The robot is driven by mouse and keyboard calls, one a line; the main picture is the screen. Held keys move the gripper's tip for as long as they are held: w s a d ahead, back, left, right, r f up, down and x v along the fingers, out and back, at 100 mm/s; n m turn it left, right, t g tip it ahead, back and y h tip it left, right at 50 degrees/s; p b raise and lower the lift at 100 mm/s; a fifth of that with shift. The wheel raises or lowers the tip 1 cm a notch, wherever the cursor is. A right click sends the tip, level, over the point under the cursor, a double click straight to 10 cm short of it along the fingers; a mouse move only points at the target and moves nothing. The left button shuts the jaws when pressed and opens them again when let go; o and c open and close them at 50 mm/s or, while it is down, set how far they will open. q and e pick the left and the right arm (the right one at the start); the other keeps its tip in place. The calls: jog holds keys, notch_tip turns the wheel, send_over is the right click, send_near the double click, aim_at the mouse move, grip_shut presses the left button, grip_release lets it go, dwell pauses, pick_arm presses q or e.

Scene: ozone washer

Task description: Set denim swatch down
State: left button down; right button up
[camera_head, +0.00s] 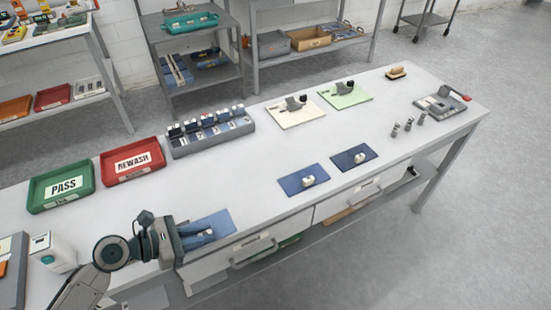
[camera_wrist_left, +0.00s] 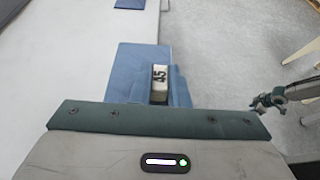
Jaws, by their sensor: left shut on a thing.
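A light blue denim swatch (camera_head: 216,220) is at the front edge of the workbench. It carries a white block marked "45" (camera_wrist_left: 159,78). My left gripper (camera_head: 198,236) is shut on this block, with one finger on each side; the swatch spreads out beyond the fingers in the left wrist view (camera_wrist_left: 140,58). I cannot tell whether the swatch touches the bench.
A green PASS tray (camera_head: 45,204), a red REWASH tray (camera_head: 108,177) and a grey rack (camera_head: 215,143) line the bench's back. A white device (camera_head: 52,258) stands near my left arm. The bench (camera_head: 235,185) is clear between trays and swatches. Closed drawers are below.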

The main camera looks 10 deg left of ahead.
pick_arm(q)
jog(key=p, duration=0.2)
send_over(242, 207)
jog(key=s, duration=0.1)
jog(key=shift+s+a+f, duration=0.1)
jog(key=shift+a+f, duration=0.15)
jog(key=shift+f, duration=0.3)
jog(key=shift+w+d+f, duration=0.1)
jog(key=shift+w+d, duration=0.15)
jog(key=shift+w, duration=0.3)
notch_tip(242, 207, down, 3)
jog(key=shift+w+f+p, duration=0.1)
jog(key=shift+w+p, duration=0.05)
jog(key=shift+p, duration=0.35)
jog(key=shift+f, duration=0.2)
jog(key=c, duration=1.4)
grip_release()
jog(key=shift+f, duration=0.1)
